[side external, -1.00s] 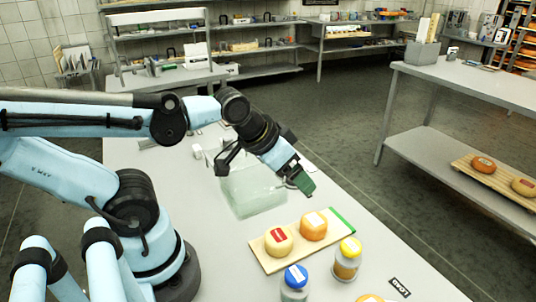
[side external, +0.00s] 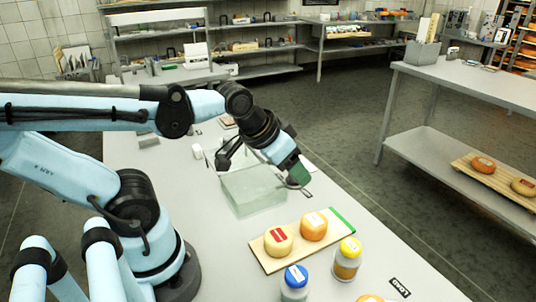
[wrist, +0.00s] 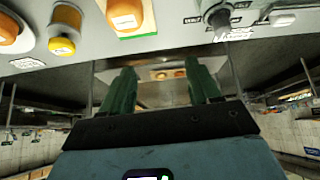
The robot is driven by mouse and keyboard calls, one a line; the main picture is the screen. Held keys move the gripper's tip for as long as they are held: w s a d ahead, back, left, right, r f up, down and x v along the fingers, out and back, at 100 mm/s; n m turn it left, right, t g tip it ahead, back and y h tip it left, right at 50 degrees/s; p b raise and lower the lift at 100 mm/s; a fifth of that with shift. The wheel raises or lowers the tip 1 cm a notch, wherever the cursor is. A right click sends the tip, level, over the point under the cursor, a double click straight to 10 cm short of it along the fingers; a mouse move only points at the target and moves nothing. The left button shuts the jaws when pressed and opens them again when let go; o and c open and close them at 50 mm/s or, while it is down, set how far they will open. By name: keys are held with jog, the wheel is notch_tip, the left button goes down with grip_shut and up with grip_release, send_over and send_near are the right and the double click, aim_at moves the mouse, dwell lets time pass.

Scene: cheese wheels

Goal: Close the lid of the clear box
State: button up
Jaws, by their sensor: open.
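The clear box (side external: 254,197) stands on the grey table in the side view, below and left of my gripper. It is see-through and pale green. Its top looks roughly level, but the lid is hard to tell from the walls, and my wrist covers part of its far side. My gripper (side external: 299,174) hangs near the box's right far corner, its green fingers pointing down and right; contact cannot be made out. In the wrist view my gripper (wrist: 163,88) has its two green fingers apart with nothing between them. The box is not visible there.
A wooden board (side external: 273,262) with two cheese wheels lies in front of the box. A blue-capped jar (side external: 295,284) and a yellow-capped jar (side external: 346,260) stand near it. Small items lie behind the box. A second table (side external: 480,90) stands to the right.

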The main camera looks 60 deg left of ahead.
jog(key=w+a+r+n+g+y, duration=0.1)
jog(key=a+r+n+g, duration=0.1)
jog(key=a+n, duration=0.35)
jog(key=w+a+r+n+g, duration=0.1)
jog(key=a+r+n+g, duration=0.1)
jog(key=a, duration=0.7)
jog(key=n+g+h, duration=0.1)
jog(key=n+g, duration=0.2)
jog(key=n, duration=0.5)
send_near(227, 136)
notch_tip(227, 136, down, 11)
jog(key=shift+a+r, duration=0.1)
jog(key=shift+r, duration=0.05)
jog(key=shift+c, duration=0.4)
grip_shut()
